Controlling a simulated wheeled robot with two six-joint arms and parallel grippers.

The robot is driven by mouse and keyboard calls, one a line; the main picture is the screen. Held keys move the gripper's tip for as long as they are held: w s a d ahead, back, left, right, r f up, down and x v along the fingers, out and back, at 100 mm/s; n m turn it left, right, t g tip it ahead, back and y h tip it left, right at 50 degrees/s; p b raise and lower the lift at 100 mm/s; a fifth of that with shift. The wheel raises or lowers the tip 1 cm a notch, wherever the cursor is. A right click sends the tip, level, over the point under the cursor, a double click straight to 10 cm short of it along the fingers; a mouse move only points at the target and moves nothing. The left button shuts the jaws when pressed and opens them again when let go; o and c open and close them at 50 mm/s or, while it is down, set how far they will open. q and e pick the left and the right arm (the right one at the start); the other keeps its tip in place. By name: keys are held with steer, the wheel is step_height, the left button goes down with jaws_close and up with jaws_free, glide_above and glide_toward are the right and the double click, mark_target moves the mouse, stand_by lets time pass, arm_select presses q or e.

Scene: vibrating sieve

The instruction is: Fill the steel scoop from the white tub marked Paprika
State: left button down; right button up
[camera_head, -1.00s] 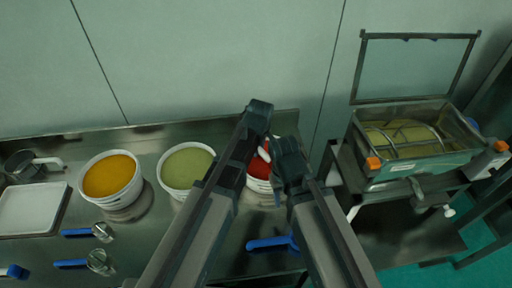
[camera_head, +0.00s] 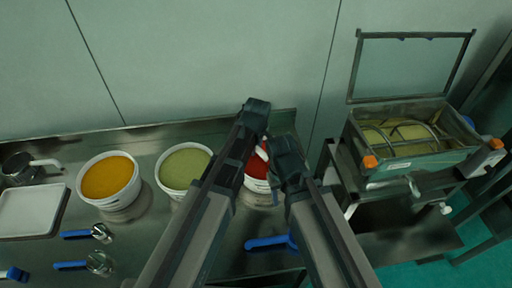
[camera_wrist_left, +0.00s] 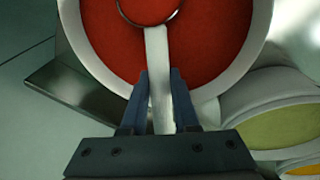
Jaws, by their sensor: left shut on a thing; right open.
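The white tub of red powder (camera_head: 258,185) stands on the steel bench, partly hidden by my arms; no marking is readable. In the left wrist view it fills the top, with smooth red powder (camera_wrist_left: 215,35) inside. The steel scoop (camera_wrist_left: 150,12) shows there as a round rim at the powder, cut off by the top edge; how deep it sits I cannot tell. My left gripper (camera_wrist_left: 159,78) is shut on its pale handle (camera_wrist_left: 158,60), above the tub's near rim. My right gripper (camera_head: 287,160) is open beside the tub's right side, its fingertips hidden.
Tubs of green (camera_head: 186,168) and orange powder (camera_head: 108,178) stand to the left. Farther left are a white tray (camera_head: 30,210) and a steel pot (camera_head: 18,168). Blue-handled tools (camera_head: 76,235) lie in front, one (camera_head: 268,243) near the red tub. The sieve machine (camera_head: 415,165) stands right.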

arm_select(q)
steer(key=shift+w+r+p+v, duration=0.1)
steer(key=shift+w+p+v, duration=0.2)
steer(key=shift+p+v, duration=1)
steer(key=shift+w+r+p+v, duration=0.1)
steer(key=shift+w+p+v, duration=0.25)
steer(key=shift+p+v, duration=0.95)
steer(key=shift+w+r+p+v, duration=0.1)
steer(key=shift+w+p+v, duration=0.2)
steer(key=shift+p+v, duration=1)
steer(key=b+x, duration=0.3)
steer(key=s+b+x, duration=0.1)
steer(key=b+x, duration=0.2)
steer(key=s+b+x, duration=0.1)
steer(key=b+x, duration=0.1)
steer(key=b, duration=0.1)
steer(key=shift+f, duration=0.65)
steer(key=shift+r, duration=0.15)
